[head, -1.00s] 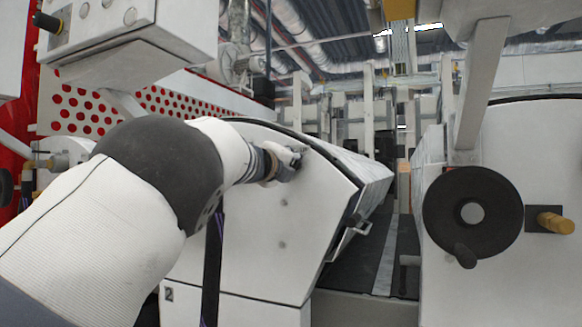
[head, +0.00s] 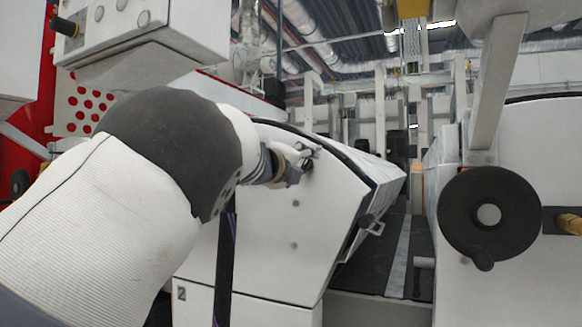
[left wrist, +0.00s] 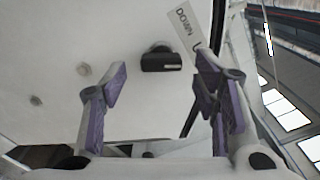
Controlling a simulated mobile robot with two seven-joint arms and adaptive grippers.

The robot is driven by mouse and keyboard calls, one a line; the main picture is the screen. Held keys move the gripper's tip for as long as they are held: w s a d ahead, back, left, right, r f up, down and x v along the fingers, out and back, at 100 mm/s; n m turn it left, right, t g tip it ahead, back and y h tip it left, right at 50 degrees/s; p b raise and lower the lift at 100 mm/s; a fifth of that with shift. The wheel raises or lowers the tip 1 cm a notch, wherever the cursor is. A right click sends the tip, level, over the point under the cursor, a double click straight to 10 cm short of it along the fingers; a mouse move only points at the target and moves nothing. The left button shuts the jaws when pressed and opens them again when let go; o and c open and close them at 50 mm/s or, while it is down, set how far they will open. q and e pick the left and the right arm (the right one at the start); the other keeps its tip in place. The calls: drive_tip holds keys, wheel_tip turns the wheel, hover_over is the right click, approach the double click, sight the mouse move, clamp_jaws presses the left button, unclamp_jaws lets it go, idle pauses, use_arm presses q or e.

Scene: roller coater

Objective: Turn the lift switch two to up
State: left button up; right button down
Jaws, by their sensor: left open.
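Lift switch two appears in the left wrist view as a black knob (left wrist: 161,60) on a white panel. A label reading DOWN (left wrist: 184,30) is beside it, and a U of a second word is partly hidden by a finger. My left gripper (head: 311,156) is at the upper part of the white cabinet (head: 262,250) marked 2. Its purple-padded fingers are open in the left wrist view, one on each side of the knob in the picture. I see a gap between the fingers and the knob; contact cannot be made out.
A black handwheel (head: 489,213) stands on the white machine at the right. A grey control box (head: 150,35) hangs at upper left, above my left arm. Two small round studs show on the cabinet below my gripper. A dark walkway runs between the machines.

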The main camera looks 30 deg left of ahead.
use_arm(q)
drive_tip(key=s, duration=1)
drive_tip(key=shift+d, duration=0.3)
